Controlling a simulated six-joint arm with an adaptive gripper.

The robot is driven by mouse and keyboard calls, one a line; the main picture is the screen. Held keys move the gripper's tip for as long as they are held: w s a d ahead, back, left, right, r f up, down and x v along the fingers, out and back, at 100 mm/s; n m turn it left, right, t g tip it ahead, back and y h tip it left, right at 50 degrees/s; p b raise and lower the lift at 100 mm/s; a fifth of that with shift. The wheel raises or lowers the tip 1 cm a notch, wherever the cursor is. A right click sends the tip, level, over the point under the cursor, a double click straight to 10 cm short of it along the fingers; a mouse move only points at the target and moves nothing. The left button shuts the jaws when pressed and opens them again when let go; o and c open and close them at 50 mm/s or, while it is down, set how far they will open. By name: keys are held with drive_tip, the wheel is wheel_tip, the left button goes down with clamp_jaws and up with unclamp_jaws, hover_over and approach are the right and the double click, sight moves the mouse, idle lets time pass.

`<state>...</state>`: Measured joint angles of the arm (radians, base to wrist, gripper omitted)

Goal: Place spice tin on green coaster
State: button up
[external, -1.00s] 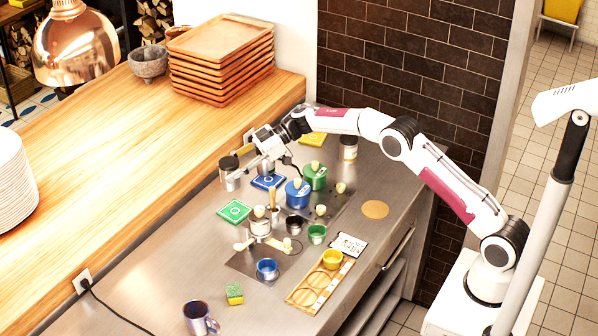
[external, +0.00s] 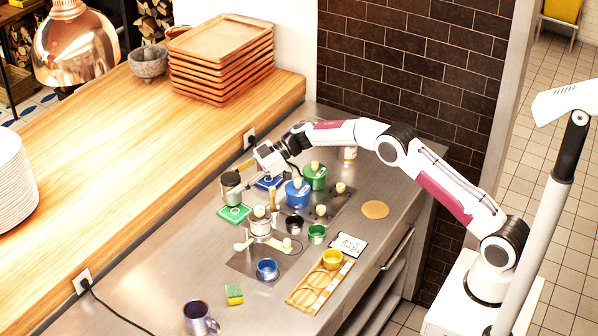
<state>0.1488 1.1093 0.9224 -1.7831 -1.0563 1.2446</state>
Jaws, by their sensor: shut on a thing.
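The spice tin (external: 231,192), a small metallic cylinder with a dark top, is upright in my gripper (external: 239,181). My gripper is shut on it from the right. The green coaster (external: 235,214), a flat square with a pale mark, lies on the steel counter. The tin is at the coaster's far edge in the picture and covers part of it. I cannot tell whether the tin touches the coaster or hangs just above it.
A blue coaster (external: 264,184) lies partly under my gripper. A blue pot (external: 297,192) and a green pot (external: 315,176) stand to the right. The wooden ledge (external: 150,160) borders the left.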

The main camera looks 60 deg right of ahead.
drive_tip(key=shift+f, duration=0.4)
drive_tip(key=o, duration=1.2)
drive_tip(key=shift+r, duration=0.1)
drive_tip(key=shift+r, duration=0.15)
drive_tip(key=shift+s+d+r, duration=0.25)
drive_tip(key=shift+s+d, duration=0.05)
drive_tip(key=shift+d, duration=0.3)
drive_tip(key=shift+v, duration=0.95)
wheel_tip(320, 180, up, 7)
